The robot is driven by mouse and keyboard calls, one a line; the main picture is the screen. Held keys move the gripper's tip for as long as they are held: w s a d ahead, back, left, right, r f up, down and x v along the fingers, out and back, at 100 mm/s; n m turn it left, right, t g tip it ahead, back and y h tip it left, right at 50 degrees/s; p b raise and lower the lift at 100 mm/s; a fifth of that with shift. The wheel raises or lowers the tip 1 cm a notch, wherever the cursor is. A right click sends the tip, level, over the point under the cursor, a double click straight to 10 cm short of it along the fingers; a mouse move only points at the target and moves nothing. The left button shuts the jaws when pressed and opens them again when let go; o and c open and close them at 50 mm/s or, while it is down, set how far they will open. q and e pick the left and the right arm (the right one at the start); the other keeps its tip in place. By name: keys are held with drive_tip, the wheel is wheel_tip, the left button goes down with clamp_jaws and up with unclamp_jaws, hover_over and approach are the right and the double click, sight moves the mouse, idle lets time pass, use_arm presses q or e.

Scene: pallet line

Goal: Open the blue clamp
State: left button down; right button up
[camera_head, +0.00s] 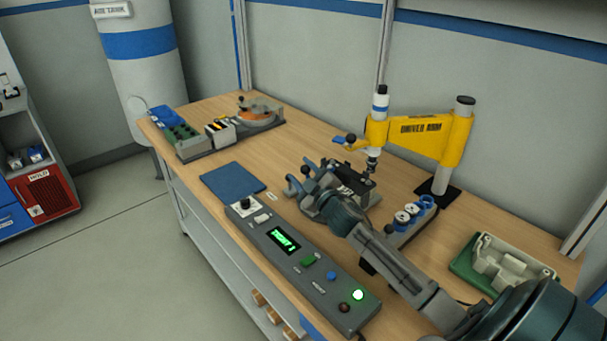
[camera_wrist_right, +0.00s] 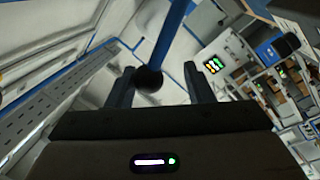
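The blue clamp's lever (camera_wrist_right: 173,38) shows in the right wrist view as a blue bar with a black ball knob (camera_wrist_right: 148,80). In the head view a dark knob (camera_head: 305,170) sits between the fingertips of my right gripper (camera_head: 300,172), beside a dark fixture (camera_head: 352,180) on the bench. My right gripper also shows in the wrist view (camera_wrist_right: 160,72), its two fingers apart on either side of the knob. The knob is nearer the left finger, with a gap to the right one. My right wrist hides much of the clamp. My left gripper is not in view.
A control box (camera_head: 300,262) with a lit green display lies in front of the fixture. A yellow driver arm (camera_head: 420,131) stands behind it. A small rack (camera_head: 412,222) and a green tray (camera_head: 475,262) are to the right. A blue mat (camera_head: 232,181) lies left.

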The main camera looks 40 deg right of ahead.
drive_tip(key=s+f+b, duration=0.1)
drive_tip(key=s+b, duration=0.5)
drive_tip(key=s, duration=0.4)
drive_tip(key=shift+s+a+f, duration=0.15)
drive_tip(key=shift+s+a, duration=0.25)
drive_tip(key=shift+a, duration=0.05)
